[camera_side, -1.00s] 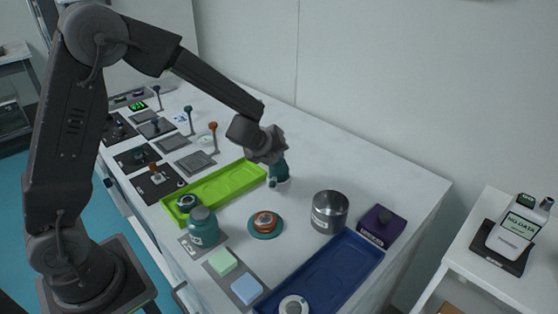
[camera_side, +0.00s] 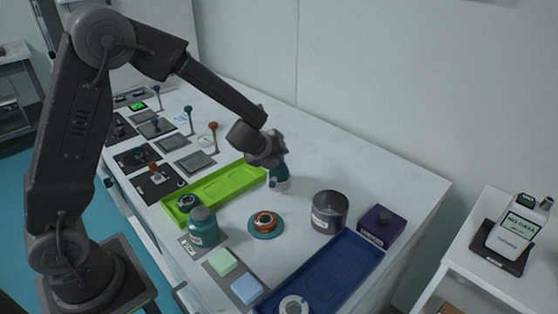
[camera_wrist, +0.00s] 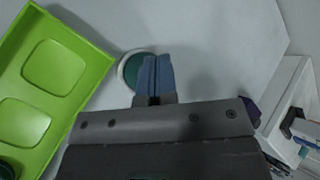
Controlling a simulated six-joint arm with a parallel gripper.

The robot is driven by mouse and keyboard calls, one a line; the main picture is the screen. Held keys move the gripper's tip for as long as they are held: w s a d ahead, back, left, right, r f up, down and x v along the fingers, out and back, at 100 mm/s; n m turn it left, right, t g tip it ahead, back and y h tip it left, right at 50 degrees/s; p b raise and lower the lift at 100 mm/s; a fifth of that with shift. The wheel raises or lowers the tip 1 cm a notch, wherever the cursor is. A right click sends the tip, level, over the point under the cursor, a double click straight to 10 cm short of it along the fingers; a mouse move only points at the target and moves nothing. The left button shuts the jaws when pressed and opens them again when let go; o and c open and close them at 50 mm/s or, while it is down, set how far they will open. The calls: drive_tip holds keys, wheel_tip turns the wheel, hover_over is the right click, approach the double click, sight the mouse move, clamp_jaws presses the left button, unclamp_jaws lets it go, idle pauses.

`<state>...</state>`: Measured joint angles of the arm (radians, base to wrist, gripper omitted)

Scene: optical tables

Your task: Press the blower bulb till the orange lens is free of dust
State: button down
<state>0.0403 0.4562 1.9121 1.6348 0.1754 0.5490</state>
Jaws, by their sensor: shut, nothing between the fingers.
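The blower bulb (camera_side: 280,181) is teal with a pale base and stands on the white table, just beyond the green tray. My gripper (camera_side: 279,163) is above it and hides its top. In the wrist view the shut, empty fingers (camera_wrist: 157,72) overlap the bulb (camera_wrist: 130,68), which shows as a teal round with a pale rim. I cannot tell whether the fingertips touch it. The orange lens (camera_side: 265,218) sits on a round teal dish (camera_side: 266,232), nearer the camera than the bulb. Dust on it is too small to make out.
The green tray (camera_side: 226,189) lies left of the bulb. A teal jar (camera_side: 203,227), a metal can (camera_side: 329,212), a blue tray (camera_side: 335,268) and a purple box (camera_side: 380,226) stand around the lens. The table behind the bulb is clear.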

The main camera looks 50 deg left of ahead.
idle(0.4)
drive_tip(key=shift+r, duration=1.25)
drive_tip(key=shift+r, duration=2.5)
drive_tip(key=s+d+r+n+g, duration=0.2)
drive_tip(key=s+r+n, duration=0.6)
drive_tip(key=s+n, duration=0.5)
drive_tip(key=s+d+n+g+h, duration=0.1)
drive_tip(key=s+d+n, duration=0.3)
drive_tip(key=s+n, duration=0.7)
drive_tip(key=s+h, duration=0.1)
drive_tip(key=s, duration=0.4)
drive_tip(key=shift+s+r+n, duration=0.15)
drive_tip(key=shift+r+n, duration=0.1)
drive_tip(key=shift+n, duration=0.05)
